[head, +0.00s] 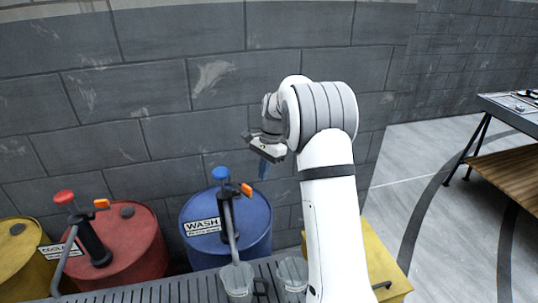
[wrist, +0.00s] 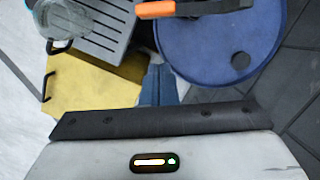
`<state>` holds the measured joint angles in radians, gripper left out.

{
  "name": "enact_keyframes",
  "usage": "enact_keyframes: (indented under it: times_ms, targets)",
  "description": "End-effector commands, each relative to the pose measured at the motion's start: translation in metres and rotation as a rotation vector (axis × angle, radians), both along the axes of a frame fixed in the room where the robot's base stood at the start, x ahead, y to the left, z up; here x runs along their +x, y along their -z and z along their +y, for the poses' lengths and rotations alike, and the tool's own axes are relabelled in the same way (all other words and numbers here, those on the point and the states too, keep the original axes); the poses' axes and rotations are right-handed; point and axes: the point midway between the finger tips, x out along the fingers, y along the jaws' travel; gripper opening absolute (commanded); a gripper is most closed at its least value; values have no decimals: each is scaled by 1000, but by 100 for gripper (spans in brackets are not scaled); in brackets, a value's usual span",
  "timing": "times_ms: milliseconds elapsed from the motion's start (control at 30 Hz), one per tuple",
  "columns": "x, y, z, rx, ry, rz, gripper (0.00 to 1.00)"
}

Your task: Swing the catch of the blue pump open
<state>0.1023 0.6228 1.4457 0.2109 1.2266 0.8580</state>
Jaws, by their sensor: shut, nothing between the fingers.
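The blue pump (head: 224,195) stands on the blue drum (head: 253,225), which bears a WASH label. It has a blue knob on top and a dark body with a grey spout. Its orange catch (head: 246,189) sticks out to the right near the top, and it also shows at the top edge of the wrist view (wrist: 158,9). My gripper (head: 264,170) is up and to the right of the catch, apart from it. Its blue fingers (wrist: 158,85) are shut and empty. The knob is out of the wrist view.
A red drum (head: 145,255) with a similar red-knobbed pump stands to the left, a yellow drum (head: 15,265) further left. Two cups (head: 238,282) (head: 292,270) stand at the slatted grate (head: 150,293). A yellow cabinet (head: 375,250) is at right. A block wall is behind.

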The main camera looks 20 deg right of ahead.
Motion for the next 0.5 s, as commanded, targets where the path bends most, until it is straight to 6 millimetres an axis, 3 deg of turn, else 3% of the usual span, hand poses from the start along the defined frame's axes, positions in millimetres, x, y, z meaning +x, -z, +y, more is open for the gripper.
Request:
enact_keyframes:
  times_ms: [33, 233, 500]
  targets:
    - [-2, 10, 2, 0, -1, 4, 0]
    - [-16, 7, 28, -1, -2, 0, 0]
    - [-21, 8, 36, 0, 0, -1, 0]
